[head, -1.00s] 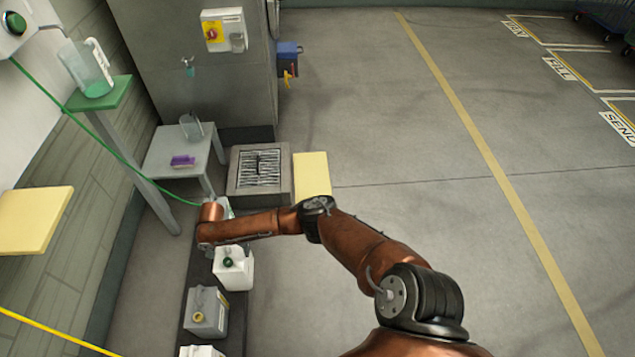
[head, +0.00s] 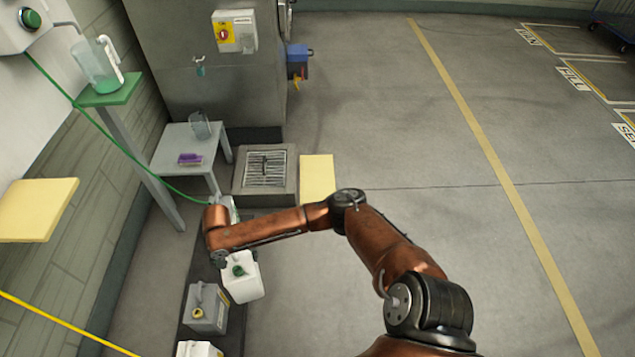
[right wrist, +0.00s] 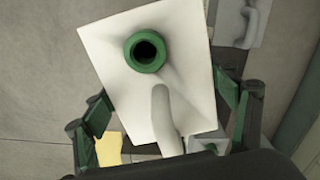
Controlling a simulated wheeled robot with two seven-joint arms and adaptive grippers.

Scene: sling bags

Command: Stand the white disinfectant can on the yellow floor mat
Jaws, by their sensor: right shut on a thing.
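The white can with a green neck (head: 246,285) is at the right edge of the dark strip in the head view, tilted a little. It fills much of the right wrist view (right wrist: 110,45), its round green neck showing a dark opening. My right gripper (right wrist: 170,115) is shut on this can; in the head view it is mostly hidden behind my wrist. Whether the can is clear of the floor is hard to tell. The yellow floor mat (head: 318,175) lies bare beside the floor drain, and a yellow patch shows low in the wrist view (right wrist: 108,150). My left gripper is out of view.
A grey can (head: 207,310) and another white can (head: 200,349) stand on the dark strip. A further white can (head: 228,206) is partly hidden behind my wrist. The drain (head: 265,168) and a small grey table (head: 180,150) stand behind. Floor to the right is clear.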

